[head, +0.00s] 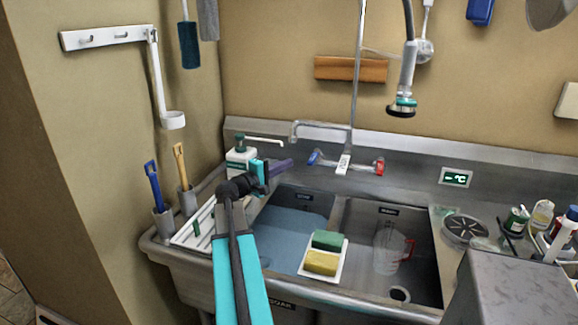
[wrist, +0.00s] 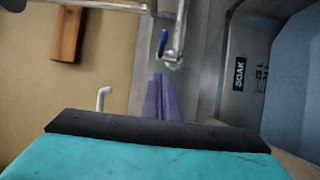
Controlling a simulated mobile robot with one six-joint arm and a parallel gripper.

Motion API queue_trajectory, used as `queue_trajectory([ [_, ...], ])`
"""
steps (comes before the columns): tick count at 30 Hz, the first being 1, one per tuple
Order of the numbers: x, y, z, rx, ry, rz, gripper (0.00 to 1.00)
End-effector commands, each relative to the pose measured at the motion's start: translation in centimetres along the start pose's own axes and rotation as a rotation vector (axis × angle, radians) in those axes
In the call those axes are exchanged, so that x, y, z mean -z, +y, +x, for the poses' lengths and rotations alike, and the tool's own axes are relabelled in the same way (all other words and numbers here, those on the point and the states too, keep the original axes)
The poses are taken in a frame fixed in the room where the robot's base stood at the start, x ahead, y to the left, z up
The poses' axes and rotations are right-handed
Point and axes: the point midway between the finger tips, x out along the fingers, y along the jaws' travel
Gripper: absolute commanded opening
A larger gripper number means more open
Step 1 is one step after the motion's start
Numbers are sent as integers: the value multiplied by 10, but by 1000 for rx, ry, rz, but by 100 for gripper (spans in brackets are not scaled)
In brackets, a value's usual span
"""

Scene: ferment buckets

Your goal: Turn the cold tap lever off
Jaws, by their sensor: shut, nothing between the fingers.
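The cold tap lever is the blue lever (head: 314,157) at the left end of the wall tap in the head view. It also shows as a blue lever in the wrist view (wrist: 163,42), near the top. The red lever (head: 380,167) is at the tap's right end. My gripper (head: 290,163) has purple fingers, closed together and empty, pointing right toward the blue lever. In the wrist view the fingertips (wrist: 160,77) lie below the blue lever with a visible gap. They appear apart from it.
The double sink (head: 338,215) lies below, with water in the left basin. A tray with green and yellow sponges (head: 322,262) sits on the divider. A spray head (head: 402,106) hangs above, right of the tap.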

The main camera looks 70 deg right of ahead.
Motion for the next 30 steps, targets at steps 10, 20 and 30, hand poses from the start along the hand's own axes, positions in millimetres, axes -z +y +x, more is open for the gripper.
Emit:
queue_trajectory([
  [10,-11,-1,-47,0,3,1,0],
  [20,-15,0,-70,0,3,0,0],
  [30,-14,0,-72,0,3,0,0],
])
